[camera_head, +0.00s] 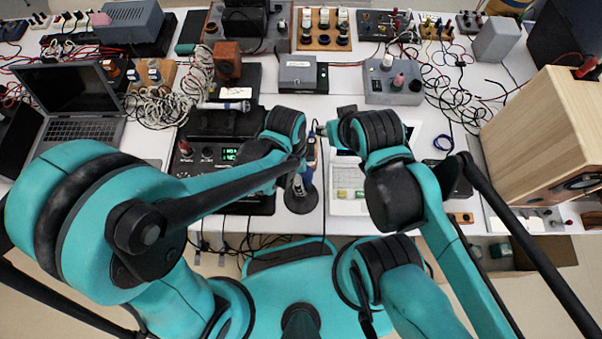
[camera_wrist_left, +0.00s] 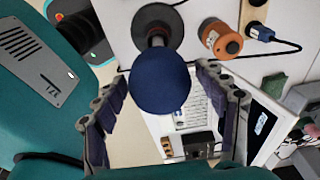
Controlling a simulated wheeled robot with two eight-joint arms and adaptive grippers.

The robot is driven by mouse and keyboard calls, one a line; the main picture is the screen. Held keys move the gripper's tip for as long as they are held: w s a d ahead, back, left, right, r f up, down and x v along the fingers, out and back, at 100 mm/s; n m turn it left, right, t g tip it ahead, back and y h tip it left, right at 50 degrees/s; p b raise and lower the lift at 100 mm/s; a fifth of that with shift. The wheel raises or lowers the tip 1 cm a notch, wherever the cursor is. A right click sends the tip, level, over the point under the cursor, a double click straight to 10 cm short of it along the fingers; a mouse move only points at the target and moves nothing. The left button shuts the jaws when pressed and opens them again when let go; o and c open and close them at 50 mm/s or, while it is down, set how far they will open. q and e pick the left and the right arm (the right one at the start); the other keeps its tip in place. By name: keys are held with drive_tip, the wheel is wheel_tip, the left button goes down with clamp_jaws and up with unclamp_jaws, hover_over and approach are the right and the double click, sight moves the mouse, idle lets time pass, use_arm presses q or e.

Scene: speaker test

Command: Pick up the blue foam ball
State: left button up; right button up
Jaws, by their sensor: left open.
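The blue foam ball (camera_wrist_left: 160,84) is round and dark blue in the left wrist view. It sits on a short dark stem above a round dark base (camera_wrist_left: 158,22). My left gripper (camera_wrist_left: 178,92) is open, its two fingers on either side of the ball, with visible gaps to it. I cannot tell whether the ball is fully between the fingertips in depth. In the head view my left gripper (camera_head: 301,172) is over the round dark base (camera_head: 301,201) near the table's front edge, and the ball is mostly hidden. My right arm (camera_head: 392,187) reaches over the table; its jaws cannot be made out.
An orange-brown cylinder (camera_wrist_left: 221,40) and a cable plug (camera_wrist_left: 260,33) are close to the ball's base. A laptop (camera_head: 72,100) and a wooden speaker box (camera_head: 545,135) flank the crowded, cable-strewn white table (camera_head: 325,84).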

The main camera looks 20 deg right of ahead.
use_arm(q)
drive_tip(key=c, duration=0.9)
drive_tip(key=shift+o, duration=0.2)
wheel_tip(320, 180, up, 10)
drive_tip(key=p, duration=0.3)
